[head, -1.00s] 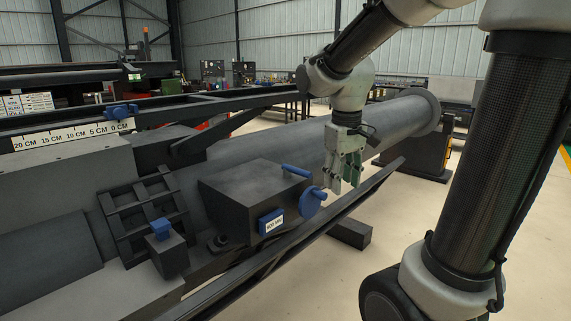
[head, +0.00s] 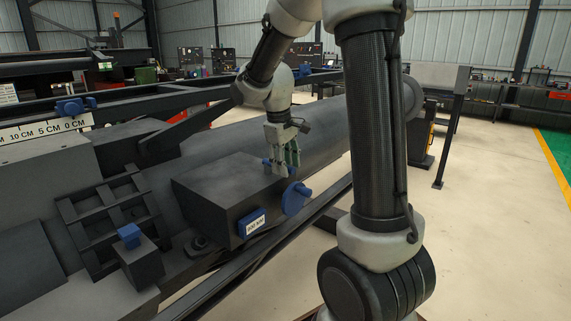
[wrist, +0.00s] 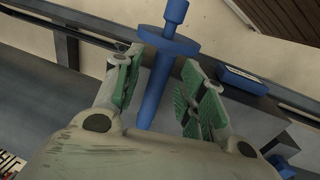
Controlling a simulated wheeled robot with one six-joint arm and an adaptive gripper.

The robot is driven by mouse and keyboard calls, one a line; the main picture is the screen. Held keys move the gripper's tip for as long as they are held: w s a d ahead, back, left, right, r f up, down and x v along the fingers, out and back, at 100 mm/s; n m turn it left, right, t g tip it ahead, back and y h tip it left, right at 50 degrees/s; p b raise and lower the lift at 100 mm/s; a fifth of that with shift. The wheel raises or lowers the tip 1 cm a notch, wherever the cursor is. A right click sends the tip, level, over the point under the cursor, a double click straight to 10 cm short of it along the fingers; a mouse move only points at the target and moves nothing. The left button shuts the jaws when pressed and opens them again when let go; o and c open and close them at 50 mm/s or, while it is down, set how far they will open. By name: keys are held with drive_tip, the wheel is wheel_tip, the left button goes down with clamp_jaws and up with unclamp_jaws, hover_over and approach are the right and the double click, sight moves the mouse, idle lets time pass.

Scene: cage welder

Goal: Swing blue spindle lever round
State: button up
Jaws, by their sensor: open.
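The blue spindle lever (head: 266,163) is a round bar above the dark box, mostly hidden behind my fingers in the head view. A blue disc with a stub knob (head: 295,198) sits at the box's right end. In the wrist view the lever (wrist: 153,98) runs between my two green-padded fingers toward the disc (wrist: 168,46). My gripper (head: 284,171) points down over the box's far right corner. It also shows in the wrist view (wrist: 156,90), open, with a finger on each side of the lever. I cannot tell whether either pad touches it.
The dark box (head: 225,190) carries a blue labelled plate (head: 252,225) on its front. A smaller block with a blue cap (head: 129,236) stands at left. A large grey cylinder (head: 325,130) lies behind my gripper. A dark rail (head: 265,245) runs along the front; open floor lies right.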

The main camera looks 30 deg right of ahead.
drive_tip(key=shift+f, duration=0.15)
clamp_jaws()
